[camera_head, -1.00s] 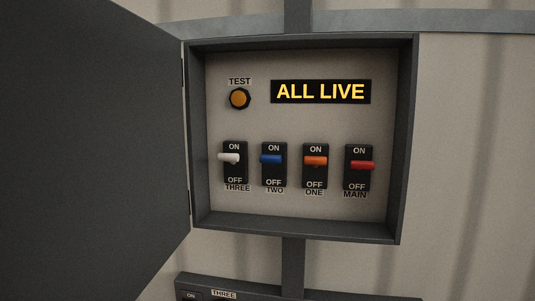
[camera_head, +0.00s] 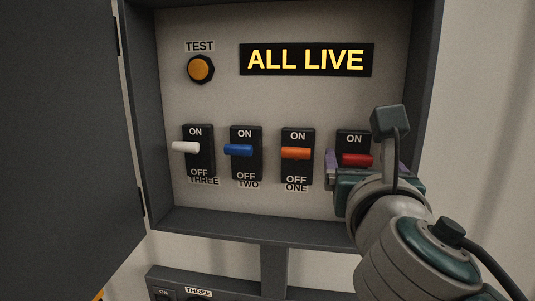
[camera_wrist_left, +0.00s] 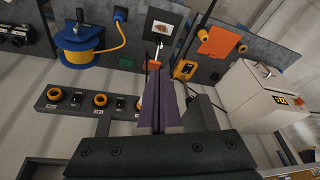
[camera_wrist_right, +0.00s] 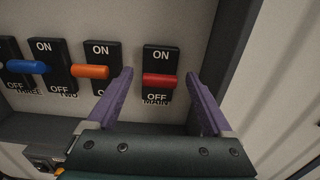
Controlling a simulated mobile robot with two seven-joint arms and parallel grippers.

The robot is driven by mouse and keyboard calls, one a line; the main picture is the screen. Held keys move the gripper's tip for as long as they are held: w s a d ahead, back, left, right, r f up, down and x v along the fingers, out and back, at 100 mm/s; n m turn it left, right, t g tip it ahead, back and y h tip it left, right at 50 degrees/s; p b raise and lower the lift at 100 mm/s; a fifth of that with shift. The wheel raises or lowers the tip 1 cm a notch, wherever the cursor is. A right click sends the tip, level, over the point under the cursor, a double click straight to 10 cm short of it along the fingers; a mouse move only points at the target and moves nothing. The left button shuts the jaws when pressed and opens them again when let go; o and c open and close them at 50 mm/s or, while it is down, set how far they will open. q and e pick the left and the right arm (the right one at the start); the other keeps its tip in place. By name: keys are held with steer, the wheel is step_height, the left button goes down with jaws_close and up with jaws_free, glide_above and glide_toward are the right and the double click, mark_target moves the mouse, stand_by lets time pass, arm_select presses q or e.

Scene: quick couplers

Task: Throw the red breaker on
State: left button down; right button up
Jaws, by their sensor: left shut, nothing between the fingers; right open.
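The red breaker, labelled MAIN, has a red lever (camera_head: 357,160) on a black plate at the right of the row in the grey box. Its lever sits nearer ON than OFF in the head view, as the others do. The sign (camera_head: 306,60) is lit and reads ALL LIVE. My right gripper (camera_wrist_right: 158,80) is open, with one finger left and one right of the red lever (camera_wrist_right: 160,81), with gaps showing on both sides. I cannot tell whether the fingertips reach past its end. My left gripper (camera_wrist_left: 158,72) is shut and empty, away from the box.
White (camera_head: 185,147), blue (camera_head: 238,150) and orange (camera_head: 296,153) breaker levers stand left of the red one. The box's side wall (camera_head: 424,90) is close right of my right gripper. The open door (camera_head: 60,140) fills the left. An orange TEST button (camera_head: 201,68) is above.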

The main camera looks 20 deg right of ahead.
steer(key=shift+x, duration=1.1)
steer(key=shift+c, duration=0.2)
